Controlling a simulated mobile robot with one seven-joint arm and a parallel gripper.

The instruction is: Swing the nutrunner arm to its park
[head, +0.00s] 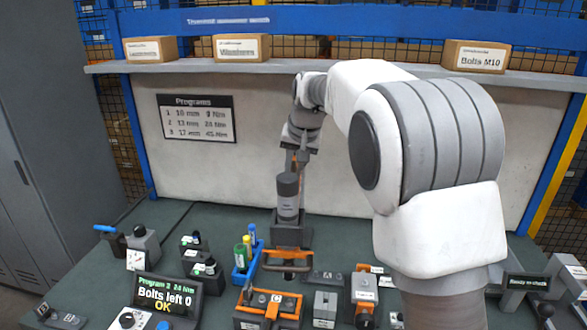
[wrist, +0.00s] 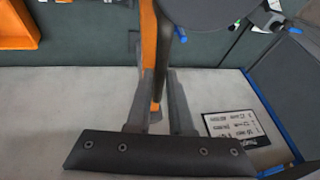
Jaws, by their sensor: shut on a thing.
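The nutrunner (head: 288,205) is a grey upright cylinder with a dark top, standing over a dark grey block (head: 292,235) at the middle back of the bench. My gripper (head: 297,165) reaches down from above, just behind the nutrunner's top. In the wrist view my gripper (wrist: 158,75) has its two fingers on either side of an orange bar (wrist: 148,50), shut on it. The bar appears to belong to the nutrunner arm. A dark round top (wrist: 205,8) shows close beside it. The contact is partly hidden in the head view. I cannot make out the park.
A display (head: 167,297) at front left reads "Bolts left 0 OK". A blue tray (head: 243,270) with bottles and orange fixtures (head: 270,305) crowd the front. A shelf (head: 300,67) with boxes and a programs sign (head: 198,118) are behind.

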